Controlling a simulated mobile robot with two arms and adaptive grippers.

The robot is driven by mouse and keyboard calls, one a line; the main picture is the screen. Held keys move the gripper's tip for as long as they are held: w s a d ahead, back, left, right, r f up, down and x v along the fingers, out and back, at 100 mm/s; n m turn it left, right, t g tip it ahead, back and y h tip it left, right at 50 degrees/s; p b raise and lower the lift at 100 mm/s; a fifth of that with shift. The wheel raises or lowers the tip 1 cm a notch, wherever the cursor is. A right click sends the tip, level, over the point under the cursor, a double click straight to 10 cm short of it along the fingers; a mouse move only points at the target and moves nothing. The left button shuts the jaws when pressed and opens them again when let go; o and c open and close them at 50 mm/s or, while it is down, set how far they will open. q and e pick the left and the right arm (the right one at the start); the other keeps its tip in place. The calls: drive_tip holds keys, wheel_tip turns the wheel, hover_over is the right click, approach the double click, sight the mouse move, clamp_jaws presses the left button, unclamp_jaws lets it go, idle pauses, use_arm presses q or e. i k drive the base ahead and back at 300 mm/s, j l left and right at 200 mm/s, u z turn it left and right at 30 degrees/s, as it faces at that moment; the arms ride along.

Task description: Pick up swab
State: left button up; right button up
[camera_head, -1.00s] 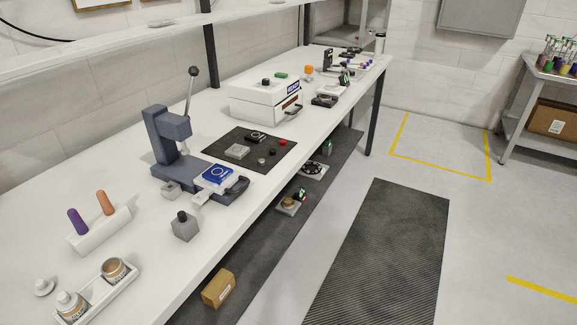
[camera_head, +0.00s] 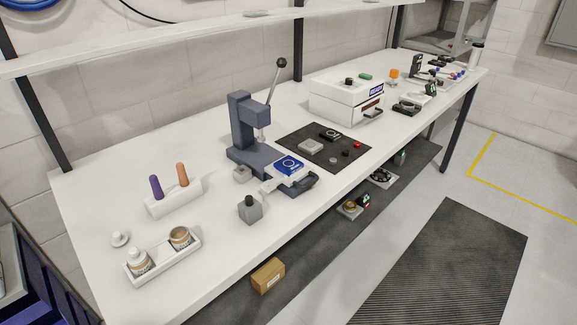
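No item is plainly recognisable as a swab. A white holder block (camera_head: 174,199) stands on the left part of the bench with a purple-topped piece (camera_head: 156,187) and an orange-topped piece (camera_head: 182,174) upright in it. I cannot tell whether either is a swab. A small white cap-like piece (camera_head: 119,239) lies beside the tray. Neither of my grippers is in view.
The white bench (camera_head: 90,190) has free room at its left end. A dark lever press (camera_head: 250,135) and a grey block (camera_head: 250,211) stand right of the holder. A black mat (camera_head: 290,139) and a white box (camera_head: 345,98) are further back. A shelf (camera_head: 170,40) runs above.

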sight(157, 192)
drive_tip(key=k+j+z, duration=0.75)
drive_tip(key=j, duration=0.1)
